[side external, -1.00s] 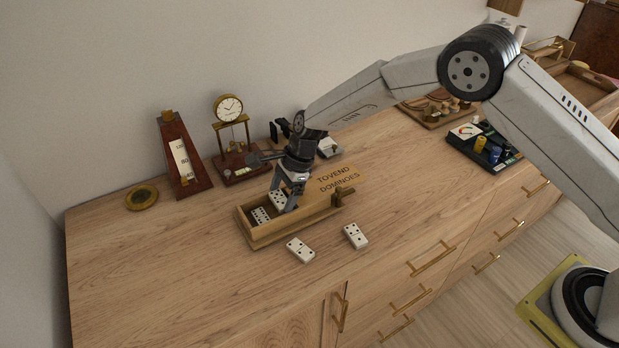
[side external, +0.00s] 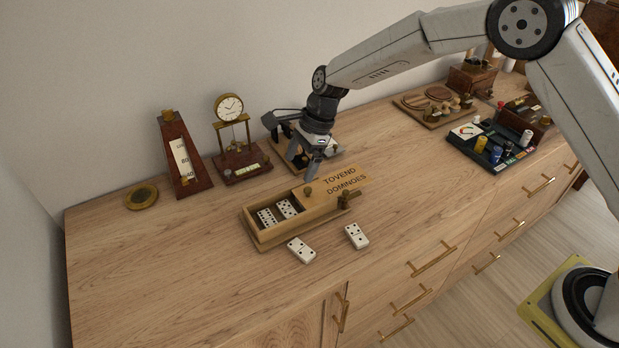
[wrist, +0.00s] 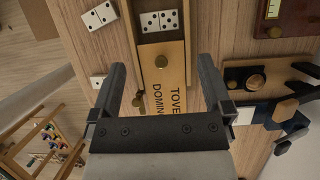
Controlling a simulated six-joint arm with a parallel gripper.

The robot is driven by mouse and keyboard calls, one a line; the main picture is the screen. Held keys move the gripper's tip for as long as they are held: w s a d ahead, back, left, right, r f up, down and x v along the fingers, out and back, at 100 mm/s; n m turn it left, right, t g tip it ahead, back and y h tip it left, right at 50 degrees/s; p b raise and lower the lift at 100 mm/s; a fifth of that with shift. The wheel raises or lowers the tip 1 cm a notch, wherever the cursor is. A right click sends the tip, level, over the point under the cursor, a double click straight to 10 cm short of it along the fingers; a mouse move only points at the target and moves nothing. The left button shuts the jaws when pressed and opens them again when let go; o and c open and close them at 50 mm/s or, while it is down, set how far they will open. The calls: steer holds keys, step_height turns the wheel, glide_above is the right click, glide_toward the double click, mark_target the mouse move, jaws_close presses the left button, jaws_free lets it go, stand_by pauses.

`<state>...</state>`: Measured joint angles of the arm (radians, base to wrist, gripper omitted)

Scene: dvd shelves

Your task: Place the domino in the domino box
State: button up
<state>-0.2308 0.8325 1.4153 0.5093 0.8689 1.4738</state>
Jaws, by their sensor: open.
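The wooden domino box (side external: 262,241) stands on the cabinet top with its lid (side external: 337,181), lettered "TOVEND DOMINOES", slid partly open. Two white dominoes (side external: 267,217) (side external: 289,208) lie side by side in its open end. Two more lie on the wood in front, one domino on the left (side external: 301,250) and one on the right (side external: 356,235). My gripper (side external: 307,172) is open and empty, above and behind the box. In the wrist view the fingers (wrist: 166,88) are spread on either side of the lid (wrist: 172,80); dominoes show in the box's open end (wrist: 159,20).
A metronome (side external: 183,160), a small clock (side external: 230,108) and a brass disc (side external: 141,197) stand along the wall at the left. A dark tray of small items (side external: 490,150) and a wooden board (side external: 432,108) lie to the right. The front left wood is clear.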

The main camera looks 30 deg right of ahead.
steer(key=shift+v, duration=1)
steer(key=shift+d, duration=0.1)
steer(key=s+d+r+n+t+h, duration=0.1)
steer(key=s+d+n+h, duration=0.1)
steer(key=s+d+n, duration=0.7)
steer(key=s+d+n+t+h, duration=0.1)
steer(key=s+d+n+h, duration=0.1)
steer(key=s+d+n, duration=0.7)
steer(key=s, duration=0.6)
steer(key=shift+s+r+t, duration=0.15)
steer(key=shift+r+t, duration=0.15)
steer(key=shift+r, duration=0.1)
steer(key=shift+d, duration=0.1)
